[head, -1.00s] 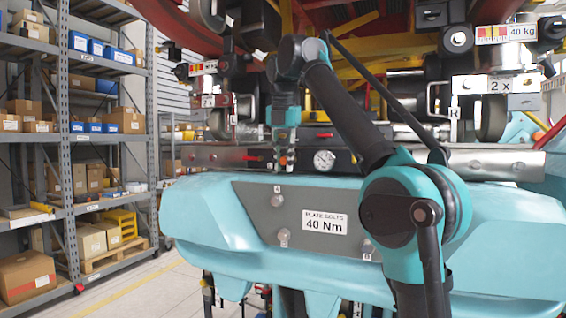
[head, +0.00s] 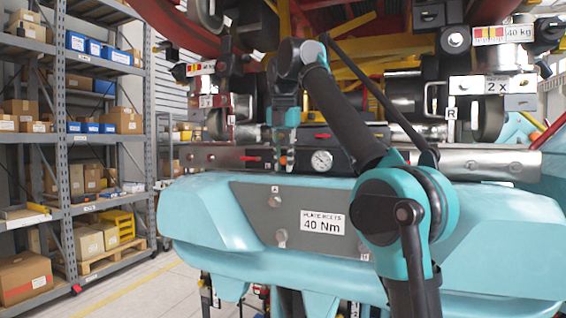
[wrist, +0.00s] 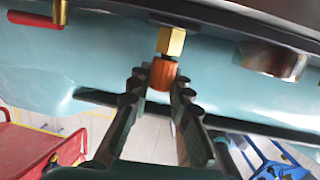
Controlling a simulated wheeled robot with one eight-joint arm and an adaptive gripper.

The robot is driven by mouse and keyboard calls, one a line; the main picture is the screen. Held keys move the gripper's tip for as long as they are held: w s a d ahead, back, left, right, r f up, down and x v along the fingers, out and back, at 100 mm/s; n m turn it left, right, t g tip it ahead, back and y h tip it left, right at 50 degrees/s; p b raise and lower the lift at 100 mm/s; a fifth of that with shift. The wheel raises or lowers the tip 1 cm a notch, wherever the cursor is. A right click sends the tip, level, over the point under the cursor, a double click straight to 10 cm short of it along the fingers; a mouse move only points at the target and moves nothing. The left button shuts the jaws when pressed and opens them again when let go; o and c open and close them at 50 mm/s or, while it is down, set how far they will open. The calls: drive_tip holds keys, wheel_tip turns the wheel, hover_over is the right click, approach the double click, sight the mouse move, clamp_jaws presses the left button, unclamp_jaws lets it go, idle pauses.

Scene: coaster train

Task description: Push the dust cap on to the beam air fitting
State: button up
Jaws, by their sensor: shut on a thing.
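An orange dust cap (wrist: 162,74) sits between my fingertips in the wrist view. A brass hex air fitting (wrist: 172,41) hangs from the underside of the beam directly above the cap. The cap's top meets the fitting's lower end or lies very close to it; I cannot tell how far it is on. My gripper (wrist: 161,83) is shut on the cap from below.
A red-handled valve (wrist: 36,19) is left of the fitting and a round metal part (wrist: 271,60) is right of it in the wrist view. A teal fairing (head: 200,210) with a grey plate runs below the beam. Shelving (head: 65,150) stands at the left, with clear floor beside it.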

drive_tip(key=shift+w, duration=0.2)
drive_tip(key=o, duration=0.9)
